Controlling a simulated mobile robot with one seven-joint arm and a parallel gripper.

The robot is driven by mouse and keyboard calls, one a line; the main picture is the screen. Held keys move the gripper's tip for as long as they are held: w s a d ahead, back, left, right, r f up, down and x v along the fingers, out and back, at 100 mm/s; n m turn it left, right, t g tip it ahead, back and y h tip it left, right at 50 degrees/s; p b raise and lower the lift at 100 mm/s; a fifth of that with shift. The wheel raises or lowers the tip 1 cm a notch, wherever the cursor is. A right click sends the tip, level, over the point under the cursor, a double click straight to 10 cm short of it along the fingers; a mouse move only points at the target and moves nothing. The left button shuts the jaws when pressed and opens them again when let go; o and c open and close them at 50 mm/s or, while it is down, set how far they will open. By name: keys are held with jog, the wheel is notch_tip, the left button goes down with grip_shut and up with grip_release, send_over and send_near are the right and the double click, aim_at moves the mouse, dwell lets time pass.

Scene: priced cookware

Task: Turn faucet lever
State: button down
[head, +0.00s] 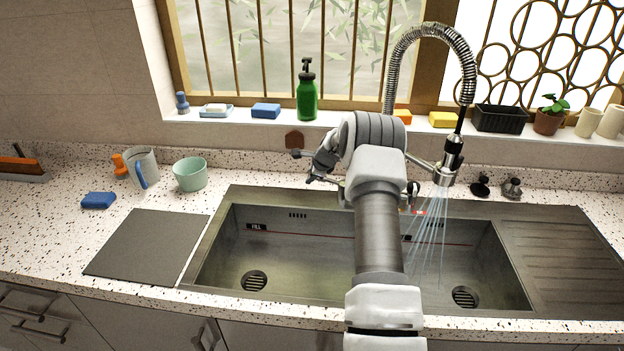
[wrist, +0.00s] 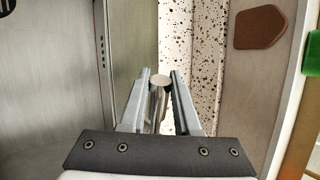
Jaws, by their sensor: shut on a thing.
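The faucet is a tall spring-hose type; its coiled hose (head: 430,36) arches over the sink, and its spray head (head: 447,160) hangs at the right. Water streams from the spray head into the sink (head: 290,255). In the wrist view the lever (wrist: 160,82), a short metal cylinder with a round end, stands between my two fingers. My gripper (wrist: 160,76) is shut on it. In the head view my gripper (head: 316,168) is at the sink's back edge, left of my forearm. My arm hides the faucet base, and the lever cannot be made out clearly there.
A green soap bottle (head: 307,95), blue sponge (head: 266,110), black basket (head: 499,118) and potted plant (head: 548,118) stand on the sill behind. A mug (head: 143,168), green cup (head: 190,174) and grey mat (head: 148,244) are on the left counter. The sink basin is empty of dishes.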

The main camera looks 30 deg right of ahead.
jog(key=shift+w+d+r+m+h, duration=0.1)
jog(key=shift+w+d+m+h, duration=0.2)
jog(key=shift+w+m, duration=0.15)
jog(key=shift+w+d+m+h, duration=0.15)
jog(key=shift+w+m+h, duration=0.15)
jog(key=shift+m, duration=0.15)
jog(key=c, duration=0.6)
grip_release()
jog(key=b+v, duration=0.1)
jog(key=v, duration=1.6)
jog(key=shift+r+b, duration=0.25)
jog(key=shift+b, duration=0.15)
